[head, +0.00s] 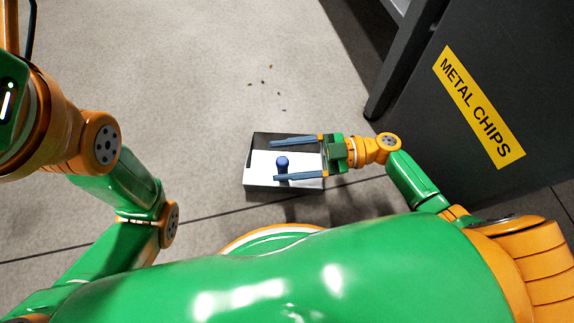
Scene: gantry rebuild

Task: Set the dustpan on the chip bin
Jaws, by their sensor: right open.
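The dustpan (255,178) is a shallow, box-like metal pan, pale inside with a darker back part. It lies low over or on the grey floor in the middle of the view; I cannot tell if it touches the floor. A blue round-topped handle (282,163) stands up from it. My right gripper (274,160) reaches in from the right, its two blue fingers open on either side of the handle, with gaps showing. The chip bin (440,130) is the large dark grey body at the right with a yellow METAL CHIPS label. Its top opening is not clearly visible. My left gripper is out of view.
Several small chips (263,82) lie scattered on the floor beyond the dustpan. A dark leg or edge (402,60) of the bin stands right of them. The floor (190,70) to the left is clear. A dark seam crosses the floor.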

